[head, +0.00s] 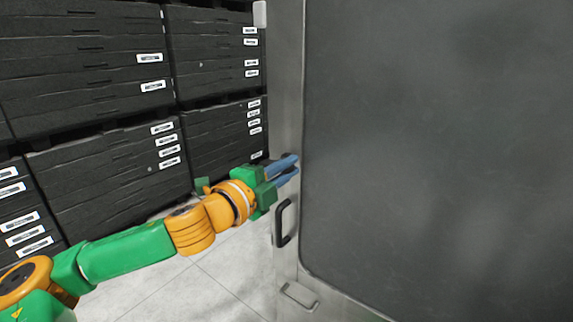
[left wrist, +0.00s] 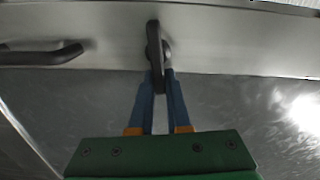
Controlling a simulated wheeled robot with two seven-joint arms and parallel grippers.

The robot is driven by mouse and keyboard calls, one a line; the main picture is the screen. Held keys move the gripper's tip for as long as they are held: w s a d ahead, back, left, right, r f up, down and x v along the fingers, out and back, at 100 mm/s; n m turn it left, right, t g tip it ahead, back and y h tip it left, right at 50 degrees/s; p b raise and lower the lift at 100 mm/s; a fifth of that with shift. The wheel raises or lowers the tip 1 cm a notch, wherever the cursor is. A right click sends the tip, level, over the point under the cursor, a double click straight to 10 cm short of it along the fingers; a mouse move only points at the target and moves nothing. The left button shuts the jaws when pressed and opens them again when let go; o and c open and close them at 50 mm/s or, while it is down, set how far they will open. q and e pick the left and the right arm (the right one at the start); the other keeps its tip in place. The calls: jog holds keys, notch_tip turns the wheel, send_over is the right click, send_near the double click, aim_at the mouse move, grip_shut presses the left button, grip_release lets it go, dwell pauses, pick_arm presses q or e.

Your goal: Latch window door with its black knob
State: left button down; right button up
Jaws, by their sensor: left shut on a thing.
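The window door (head: 440,150) fills the right of the head view, a big dark pane in a grey metal frame (head: 288,80). The black knob (left wrist: 154,50) shows in the left wrist view as an elongated dark piece on the metal frame strip. My left gripper (left wrist: 157,78) has its blue fingers shut on the lower part of the knob. In the head view my left gripper (head: 292,166) reaches the door's left frame, and the knob is mostly hidden behind the fingers. My right gripper is not in view.
A black bar handle (head: 283,222) sits on the frame just below my left gripper; it also shows in the left wrist view (left wrist: 45,53). A metal handle (head: 298,297) is lower down. Stacked black crates (head: 95,60) with white labels stand behind my arm. The pale floor (head: 215,280) is clear.

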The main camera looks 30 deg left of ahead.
pick_arm(q)
jog(key=shift+f+m, duration=0.2)
jog(key=shift+m, duration=0.7)
jog(key=c, duration=0.9)
grip_release()
jog(key=s+b, duration=0.4)
jog(key=b, duration=0.1)
jog(key=s+b, duration=0.2)
jog(key=s, duration=0.1)
jog(key=shift+a, duration=0.25)
